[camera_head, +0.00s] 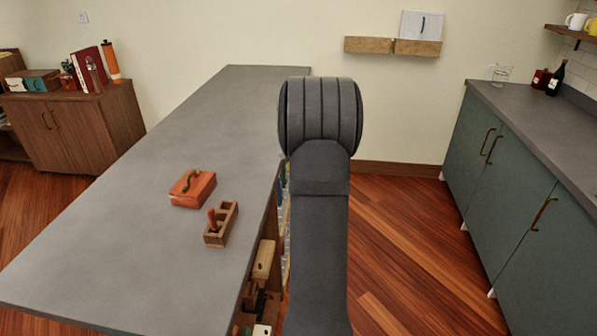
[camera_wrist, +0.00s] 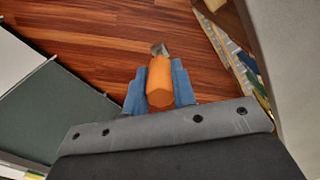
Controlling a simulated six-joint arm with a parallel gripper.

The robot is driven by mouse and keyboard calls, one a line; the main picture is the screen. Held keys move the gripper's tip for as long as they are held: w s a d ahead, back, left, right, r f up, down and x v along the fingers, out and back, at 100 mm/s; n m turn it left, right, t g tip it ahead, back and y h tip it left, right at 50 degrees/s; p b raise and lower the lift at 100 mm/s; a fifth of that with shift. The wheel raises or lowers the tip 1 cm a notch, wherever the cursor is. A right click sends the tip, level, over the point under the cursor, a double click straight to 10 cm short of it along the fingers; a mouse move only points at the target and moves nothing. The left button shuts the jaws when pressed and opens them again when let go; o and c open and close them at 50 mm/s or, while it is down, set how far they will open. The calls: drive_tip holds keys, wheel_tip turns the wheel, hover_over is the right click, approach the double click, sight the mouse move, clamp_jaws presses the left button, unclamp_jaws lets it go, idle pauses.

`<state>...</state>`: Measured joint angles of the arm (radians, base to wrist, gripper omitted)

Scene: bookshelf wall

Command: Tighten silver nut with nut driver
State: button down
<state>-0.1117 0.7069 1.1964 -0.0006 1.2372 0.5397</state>
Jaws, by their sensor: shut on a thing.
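In the wrist view, my gripper (camera_wrist: 159,72) has blue fingers and is shut on an orange-handled tool, taken to be the nut driver (camera_wrist: 160,84). Its handle lies between the two fingers. A short silver-grey metal end (camera_wrist: 160,49) sticks out beyond the handle, with the wooden floor behind it. In the head view my arm stands upright in the middle and hides the gripper and the tool. I cannot make out the silver nut in either view.
A long grey counter (camera_head: 150,150) holds a red-brown box with a handle (camera_head: 192,188) and a wooden block with a red peg (camera_head: 221,224). Shelves with things (camera_head: 263,262) sit under its right edge. Green cabinets (camera_head: 520,180) stand at right, with open floor between.

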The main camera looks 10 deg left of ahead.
drive_tip(key=shift+w+a+r+n, duration=0.15)
drive_tip(key=shift+a+n, duration=0.1)
drive_tip(key=shift+n, duration=0.15)
drive_tip(key=w+a+r+n, duration=0.1)
drive_tip(key=w+a+r, duration=0.15)
drive_tip(key=a, duration=0.55)
drive_tip(key=w+a+r+n, duration=0.2)
drive_tip(key=a+r, duration=0.1)
drive_tip(key=a, duration=0.5)
drive_tip(key=s+a+r, duration=0.2)
drive_tip(key=a, duration=0.7)
drive_tip(key=s+a+r+n, duration=0.1)
drive_tip(key=s+a+r, duration=0.1)
drive_tip(key=a, duration=0.8)
drive_tip(key=shift+r, duration=0.5)
drive_tip(key=shift+f, duration=1.2)
drive_tip(key=shift+f+m, duration=0.7)
drive_tip(key=shift+f, duration=0.2)
drive_tip(key=m, duration=0.5)
drive_tip(key=shift+m, duration=0.4)
drive_tip(key=m, duration=0.5)
drive_tip(key=shift+w, duration=0.1)
drive_tip(key=shift+n, duration=0.5)
